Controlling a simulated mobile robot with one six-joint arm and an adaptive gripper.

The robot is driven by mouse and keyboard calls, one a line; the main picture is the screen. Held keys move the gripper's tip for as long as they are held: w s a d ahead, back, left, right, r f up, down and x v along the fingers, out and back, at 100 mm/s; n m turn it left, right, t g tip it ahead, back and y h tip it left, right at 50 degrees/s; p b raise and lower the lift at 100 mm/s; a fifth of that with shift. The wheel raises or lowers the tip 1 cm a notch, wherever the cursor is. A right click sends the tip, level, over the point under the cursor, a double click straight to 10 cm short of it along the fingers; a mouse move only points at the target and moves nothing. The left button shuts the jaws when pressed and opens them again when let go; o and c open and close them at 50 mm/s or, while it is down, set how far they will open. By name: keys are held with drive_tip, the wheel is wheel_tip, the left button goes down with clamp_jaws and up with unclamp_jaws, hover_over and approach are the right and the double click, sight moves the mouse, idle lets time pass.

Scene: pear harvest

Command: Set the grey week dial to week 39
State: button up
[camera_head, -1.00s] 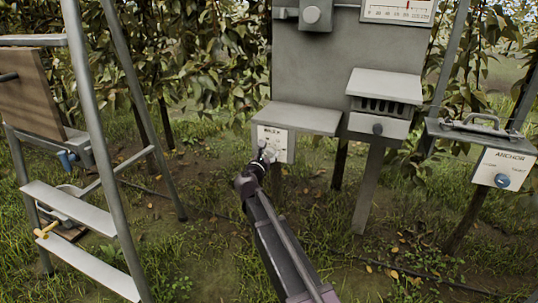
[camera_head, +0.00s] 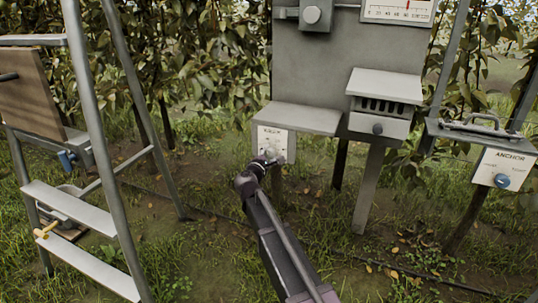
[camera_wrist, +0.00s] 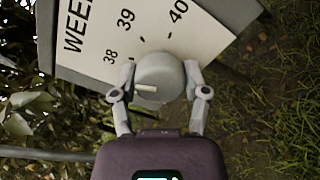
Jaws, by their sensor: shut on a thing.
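The grey week dial (camera_wrist: 165,75) is a round knob on a white panel (camera_wrist: 205,35) printed WEEK, with 38, 39 and 40 and tick marks. A pale pointer bar on the knob points left in the wrist view, away from the 39 tick and on the far side of 38 from it. My gripper (camera_wrist: 160,75) is shut on the dial, with one finger at each side of it. In the head view, my gripper (camera_head: 268,160) is at the small panel (camera_head: 275,139) under a grey hood; the numbers are too small to read there.
A grey hood (camera_head: 297,117) juts out above the panel. To its right are a slotted box (camera_head: 382,105) and an ANCHOR panel (camera_head: 505,165) with a blue knob. A metal ladder (camera_head: 95,110) stands at the left. Open grass lies below.

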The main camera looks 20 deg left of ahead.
drive_tip(key=m, duration=0.4)
drive_tip(key=shift+w+m, duration=0.1)
drive_tip(key=shift+m, duration=0.2)
drive_tip(key=m, duration=0.4)
idle(0.3)
drive_tip(key=o, duration=1.2)
drive_tip(key=shift+c, duration=0.2)
drive_tip(key=s+a, duration=0.1)
drive_tip(key=s, duration=1.1)
